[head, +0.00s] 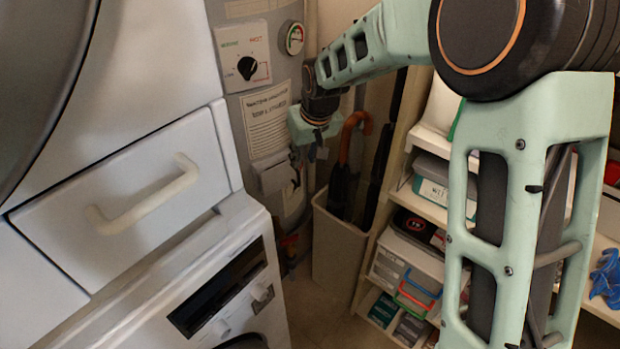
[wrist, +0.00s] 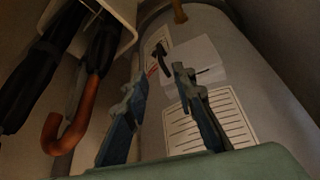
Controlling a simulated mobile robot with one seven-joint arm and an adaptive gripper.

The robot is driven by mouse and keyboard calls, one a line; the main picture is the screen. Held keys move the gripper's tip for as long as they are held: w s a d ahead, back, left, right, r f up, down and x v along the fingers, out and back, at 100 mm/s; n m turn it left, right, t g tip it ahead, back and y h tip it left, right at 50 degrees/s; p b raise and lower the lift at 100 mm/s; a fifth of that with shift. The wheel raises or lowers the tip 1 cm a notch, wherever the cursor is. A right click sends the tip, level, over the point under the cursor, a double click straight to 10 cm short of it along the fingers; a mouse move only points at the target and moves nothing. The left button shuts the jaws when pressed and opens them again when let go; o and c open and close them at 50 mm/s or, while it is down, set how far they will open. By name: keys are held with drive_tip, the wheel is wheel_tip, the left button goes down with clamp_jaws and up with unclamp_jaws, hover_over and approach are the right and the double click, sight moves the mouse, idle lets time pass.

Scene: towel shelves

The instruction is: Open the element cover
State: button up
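The element cover (head: 276,179) is a small pale panel low on the front of the grey water heater, below a printed notice. It also shows in the wrist view (wrist: 190,64) as a pale plate beyond the fingertips, with a dark part and a small label at its left edge. I cannot tell whether the cover stands ajar. My gripper (head: 319,152) is just right of and a little above the cover in the head view. In the wrist view my gripper (wrist: 160,78) has its two fingers apart with nothing between them. The fingertips appear short of the cover.
A bin (head: 334,243) holding umbrellas, one with an orange hooked handle (head: 347,134), stands right of the heater (head: 233,108). A stocked shelf (head: 401,211) is farther right. A white washing machine (head: 190,275) and drawer (head: 130,190) fill the left.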

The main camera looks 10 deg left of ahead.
sight(299, 173)
drive_tip(key=b+x, duration=0.1)
drive_tip(key=x, duration=1)
drive_tip(key=shift+w+a, duration=0.15)
drive_tip(key=shift+c, duration=0.5)
clamp_jaws()
